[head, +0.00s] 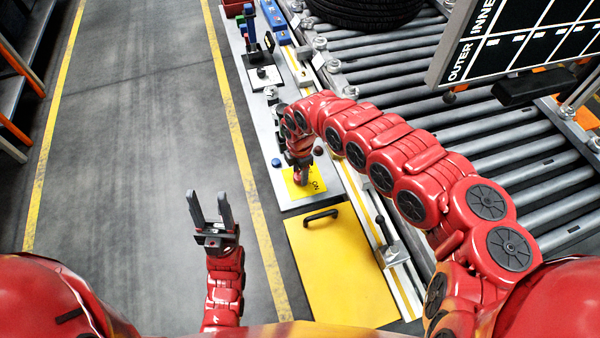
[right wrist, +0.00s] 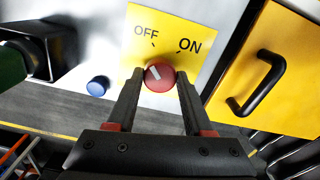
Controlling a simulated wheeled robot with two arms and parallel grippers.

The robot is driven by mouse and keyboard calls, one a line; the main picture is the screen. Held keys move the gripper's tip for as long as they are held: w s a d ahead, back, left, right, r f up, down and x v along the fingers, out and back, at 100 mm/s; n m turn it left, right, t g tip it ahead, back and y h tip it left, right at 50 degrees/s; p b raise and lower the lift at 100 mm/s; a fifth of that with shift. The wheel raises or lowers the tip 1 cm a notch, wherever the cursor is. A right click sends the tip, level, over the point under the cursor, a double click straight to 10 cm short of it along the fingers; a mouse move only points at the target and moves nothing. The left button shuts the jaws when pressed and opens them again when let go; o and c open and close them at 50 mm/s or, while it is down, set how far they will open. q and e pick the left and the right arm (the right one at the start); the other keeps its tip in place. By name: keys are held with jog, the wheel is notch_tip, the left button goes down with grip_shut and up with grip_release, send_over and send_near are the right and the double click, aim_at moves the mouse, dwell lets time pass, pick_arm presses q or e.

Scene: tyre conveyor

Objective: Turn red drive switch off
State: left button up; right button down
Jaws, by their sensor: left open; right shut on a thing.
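The red drive switch (right wrist: 160,76) is a round knob with a white mark, on a yellow plate (right wrist: 192,32) lettered OFF and ON. The white mark lies on the knob's left part and leans up-left, toward the OFF side. My right gripper (right wrist: 160,82) has one finger on each side of the knob and is shut on it. In the head view my right gripper (head: 300,172) reaches down over the yellow plate (head: 316,174) and mostly hides the knob; only ON is readable. My left gripper (head: 207,195) is open and empty above the grey floor.
A blue button (right wrist: 98,86) sits left of the plate. A yellow cover (head: 335,270) with a black handle (head: 321,215) is near the plate. The roller conveyor (head: 400,70) with a tyre (head: 362,8) and a dark sign board (head: 520,45) lie right. The floor aisle (head: 140,130) is clear.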

dwell(0.3)
jog(key=shift+c, duration=1.5)
grip_release()
jog(key=shift+w+r, duration=0.1)
jog(key=shift+r, duration=0.4)
notch_tip(320, 180, up, 7)
jog(key=shift+f+b, duration=0.1)
jog(key=shift+b, duration=0.6)
notch_tip(320, 180, up, 10)
jog(key=p, duration=0.6)
jog(key=shift+f, duration=0.2)
